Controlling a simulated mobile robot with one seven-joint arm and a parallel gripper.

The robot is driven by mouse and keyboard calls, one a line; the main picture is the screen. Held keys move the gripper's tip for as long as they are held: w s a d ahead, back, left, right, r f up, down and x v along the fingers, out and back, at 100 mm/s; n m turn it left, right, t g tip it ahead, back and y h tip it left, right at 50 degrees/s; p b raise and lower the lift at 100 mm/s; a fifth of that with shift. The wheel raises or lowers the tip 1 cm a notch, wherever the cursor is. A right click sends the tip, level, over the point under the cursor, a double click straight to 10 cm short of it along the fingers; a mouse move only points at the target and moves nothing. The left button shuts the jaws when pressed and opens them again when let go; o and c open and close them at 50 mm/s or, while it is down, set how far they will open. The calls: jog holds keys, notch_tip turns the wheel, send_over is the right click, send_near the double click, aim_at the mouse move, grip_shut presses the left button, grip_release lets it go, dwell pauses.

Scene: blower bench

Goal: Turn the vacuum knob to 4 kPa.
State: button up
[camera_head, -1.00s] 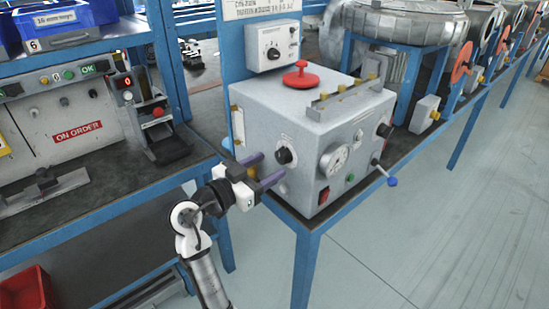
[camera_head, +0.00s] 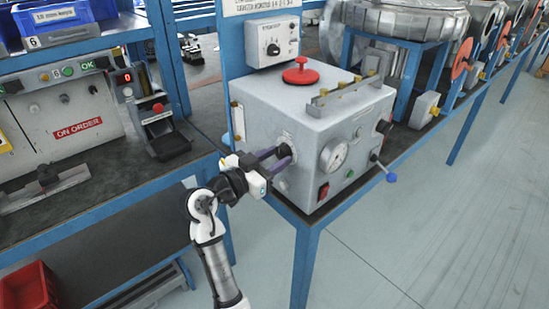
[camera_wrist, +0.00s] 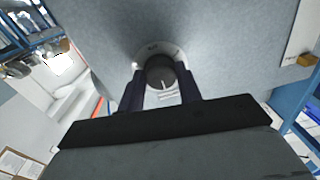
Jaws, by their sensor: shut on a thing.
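The vacuum knob (camera_head: 284,147) is a round black knob on the front of the grey box (camera_head: 312,130). In the wrist view the knob (camera_wrist: 161,73) sits between the two dark fingers, with a pale pointer line and a pale dial plate behind it. My gripper (camera_head: 284,157) reaches the knob from the left, its fingers one on each side, shut on it. The round white gauge (camera_head: 334,155) is right of the knob; its needle is too small to read. The scale marks around the knob are too small to read and partly hidden by the fingers.
A smaller knob box (camera_head: 273,42) hangs behind.

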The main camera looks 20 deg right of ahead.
jog(key=shift+r+n, duration=0.1)
jog(key=shift+n, duration=0.2)
jog(key=n+p, duration=0.2)
jog(key=n, duration=0.1)
jog(key=shift+r, duration=0.1)
jog(key=shift+s+n+p, duration=0.1)
jog(key=shift+n+p, duration=1.35)
jog(key=shift+n, duration=0.55)
jog(key=o, duration=1)
jog(key=b+v, duration=0.3)
jog(key=v, duration=1.1)
jog(key=shift+r, duration=0.2)
